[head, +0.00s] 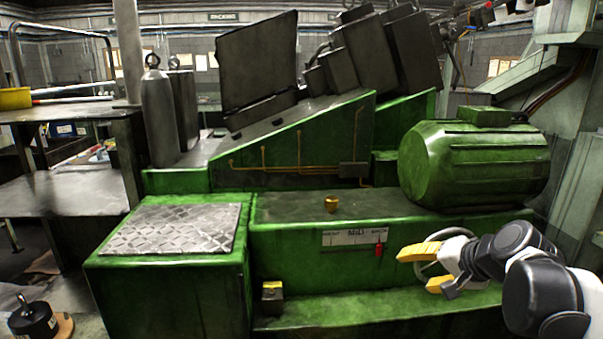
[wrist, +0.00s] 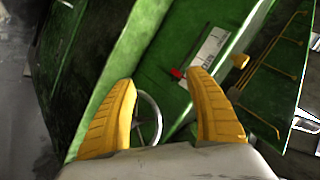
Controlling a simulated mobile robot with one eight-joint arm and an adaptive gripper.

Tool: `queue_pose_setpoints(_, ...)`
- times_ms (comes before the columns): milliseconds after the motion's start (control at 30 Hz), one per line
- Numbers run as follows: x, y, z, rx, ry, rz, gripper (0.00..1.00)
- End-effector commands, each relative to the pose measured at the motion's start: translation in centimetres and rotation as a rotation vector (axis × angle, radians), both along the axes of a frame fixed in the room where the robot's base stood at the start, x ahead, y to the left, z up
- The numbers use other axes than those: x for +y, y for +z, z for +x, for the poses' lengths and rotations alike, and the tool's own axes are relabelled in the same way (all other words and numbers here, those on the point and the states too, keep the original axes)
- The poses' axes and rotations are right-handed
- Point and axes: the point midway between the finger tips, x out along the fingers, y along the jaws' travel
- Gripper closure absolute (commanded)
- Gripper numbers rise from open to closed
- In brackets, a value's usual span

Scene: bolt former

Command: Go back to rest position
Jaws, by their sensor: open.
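My gripper (head: 420,267) is at the lower right of the head view, in front of the green bolt former (head: 290,237). Its two yellow fingers are apart, with nothing between them. In the wrist view my gripper (wrist: 165,100) also shows its fingers spread, pointing at the machine's front. A round metal handwheel (head: 440,262) is behind the fingers; in the wrist view the handwheel (wrist: 148,118) appears between and beyond them, partly hidden. I cannot tell whether the fingers touch it.
A red tag or handle (head: 379,249) hangs by a white label plate (head: 352,237). A small brass piece (head: 331,203) sits on the green ledge. A large green motor (head: 474,165) stands above my arm. A dark round object (head: 33,318) is at lower left.

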Motion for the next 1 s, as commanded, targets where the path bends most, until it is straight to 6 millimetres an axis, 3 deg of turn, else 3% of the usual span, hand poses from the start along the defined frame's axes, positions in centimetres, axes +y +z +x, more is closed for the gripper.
queue_pose_setpoints(33, 2.2, -0.1, -2.5, 0.017, 0.052, -0.069, 0.37)
queue_pose_setpoints(200, 6.3, -1.6, -10.8, 0.062, 0.222, -0.333, 0.37)
queue_pose_setpoints(300, 7.3, -2.8, -14.8, 0.073, 0.308, -0.472, 0.37)
queue_pose_setpoints(400, 7.6, -3.8, -17.6, 0.077, 0.372, -0.580, 0.37)
queue_pose_setpoints(600, 7.4, -4.8, -19.9, 0.077, 0.429, -0.683, 0.37)
queue_pose_setpoints(1000, 7.4, -4.9, -20.0, 0.077, 0.431, -0.688, 0.37)
